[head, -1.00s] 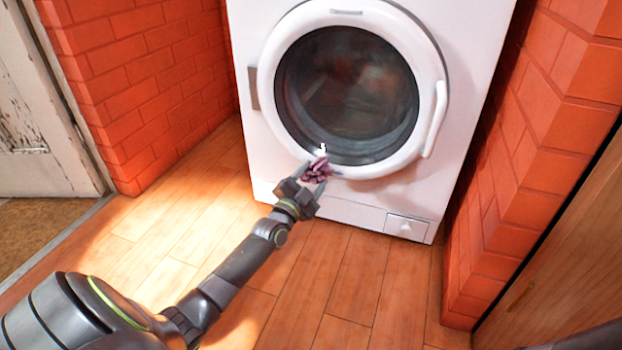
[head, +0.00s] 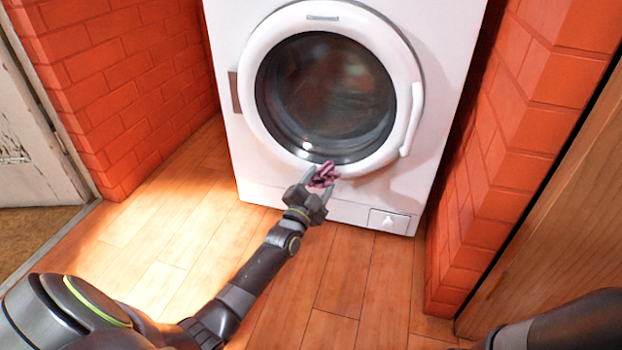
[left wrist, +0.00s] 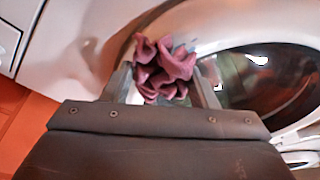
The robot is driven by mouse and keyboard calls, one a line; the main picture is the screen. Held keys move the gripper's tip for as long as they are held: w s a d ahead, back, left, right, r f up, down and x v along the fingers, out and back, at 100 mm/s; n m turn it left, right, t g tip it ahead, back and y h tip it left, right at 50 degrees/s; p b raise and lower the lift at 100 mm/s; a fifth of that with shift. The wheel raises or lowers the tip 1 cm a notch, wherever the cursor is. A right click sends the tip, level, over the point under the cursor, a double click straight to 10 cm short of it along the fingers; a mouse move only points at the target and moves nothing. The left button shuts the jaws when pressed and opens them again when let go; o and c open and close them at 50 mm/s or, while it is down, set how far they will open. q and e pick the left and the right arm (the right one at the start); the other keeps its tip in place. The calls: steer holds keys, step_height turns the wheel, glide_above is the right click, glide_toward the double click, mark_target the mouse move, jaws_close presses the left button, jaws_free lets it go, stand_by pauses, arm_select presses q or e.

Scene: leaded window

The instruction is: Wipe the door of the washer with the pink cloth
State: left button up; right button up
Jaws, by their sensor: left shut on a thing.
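The pink cloth (head: 324,176) is a crumpled, dusky pink bundle. My left gripper (head: 318,184) is shut on it at the lower rim of the washer door. In the left wrist view the cloth (left wrist: 162,70) sits between the two fingers, in front of the white door ring and dark glass. I cannot tell whether the cloth touches the door. The washer (head: 228,150) is white. Its round door (head: 266,140) is closed, with a white ring, dark glass and a handle on the right. My right gripper is not in view.
Red brick walls stand to the left (head: 110,90) and right (head: 480,190) of the washer. A wooden panel (head: 560,220) is at the right, and a worn white door (head: 25,150) at the far left. The plank floor (head: 340,300) in front is clear.

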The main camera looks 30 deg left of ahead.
mark_target(302, 168)
arm_select(q)
steer(key=shift+w+d+r+p, duration=0.1)
steer(key=shift+d+r+p, duration=0.05)
steer(key=shift+d+p, duration=0.2)
steer(key=shift+a, duration=0.45)
steer(key=shift+s+a, duration=0.3)
steer(key=shift+a, duration=0.35)
steer(key=shift+s+a, duration=0.25)
steer(key=shift+a, duration=0.4)
steer(key=shift+s+a+b, duration=0.15)
steer(key=shift+a+b, duration=0.05)
steer(key=shift+a, duration=0.7)
steer(key=shift+s+a+b, duration=0.1)
steer(key=shift+a+b, duration=0.1)
steer(key=shift+a, duration=0.7)
